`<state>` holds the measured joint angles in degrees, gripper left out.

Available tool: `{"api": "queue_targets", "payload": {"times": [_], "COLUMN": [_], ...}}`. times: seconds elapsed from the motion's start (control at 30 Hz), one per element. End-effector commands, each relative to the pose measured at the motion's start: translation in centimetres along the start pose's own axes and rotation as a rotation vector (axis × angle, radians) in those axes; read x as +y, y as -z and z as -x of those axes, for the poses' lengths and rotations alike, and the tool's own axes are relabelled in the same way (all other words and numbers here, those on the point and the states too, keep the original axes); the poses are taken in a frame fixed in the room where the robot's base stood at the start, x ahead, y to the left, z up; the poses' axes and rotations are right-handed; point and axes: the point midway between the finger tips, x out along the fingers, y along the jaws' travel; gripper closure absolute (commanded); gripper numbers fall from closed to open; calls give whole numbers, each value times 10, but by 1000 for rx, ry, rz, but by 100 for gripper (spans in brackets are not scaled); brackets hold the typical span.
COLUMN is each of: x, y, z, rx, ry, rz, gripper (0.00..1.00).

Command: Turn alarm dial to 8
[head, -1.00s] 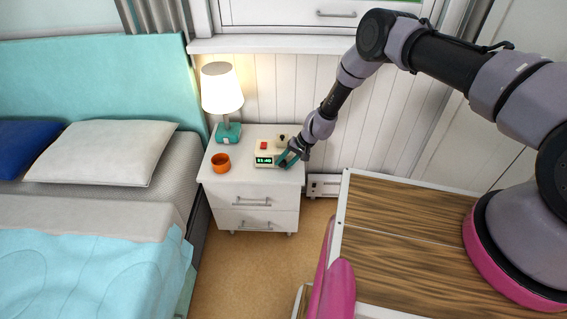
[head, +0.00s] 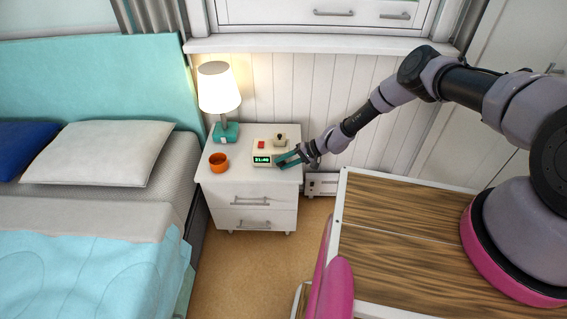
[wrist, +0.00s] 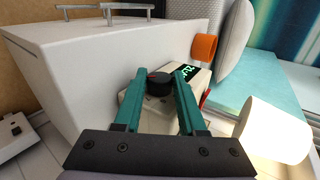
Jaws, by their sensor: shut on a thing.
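The cream alarm clock (head: 266,146) stands on the white nightstand, with a lit green display (head: 262,160) and a red button (head: 262,145) on top. In the wrist view, the black dial (wrist: 158,84) with a red mark sits beside the display (wrist: 180,69). My gripper (wrist: 163,74) has its teal fingers on either side of the dial, shut on it. In the head view, my gripper (head: 287,160) is at the clock's front right and hides the dial there. The number at the dial's mark cannot be read.
An orange cup (head: 218,162) stands left of the clock, and a lit lamp (head: 219,95) stands behind it. The nightstand (head: 234,180) is beside the bed (head: 90,240). A wooden-topped surface (head: 420,235) is at the right. Floor shows between them.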

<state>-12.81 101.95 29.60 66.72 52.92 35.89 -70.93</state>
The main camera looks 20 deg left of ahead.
Motion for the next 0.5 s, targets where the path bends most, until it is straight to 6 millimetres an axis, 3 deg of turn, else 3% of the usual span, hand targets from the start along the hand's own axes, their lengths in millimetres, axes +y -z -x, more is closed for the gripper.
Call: {"api": "queue_targets", "payload": {"times": [0.23,0.27,0.3,0.33,0.5], "x": [0,0,0,0,0], "y": [0,0,-1,-1,-1], "z": [0,0,0,0,0], "rx": [-1,-1,-1,-1,-1], "ry": [-1,-1,-1,-1,-1], "rz": [-1,-1,-1,-1,-1], "gripper": [100,52,37,30,30]}}
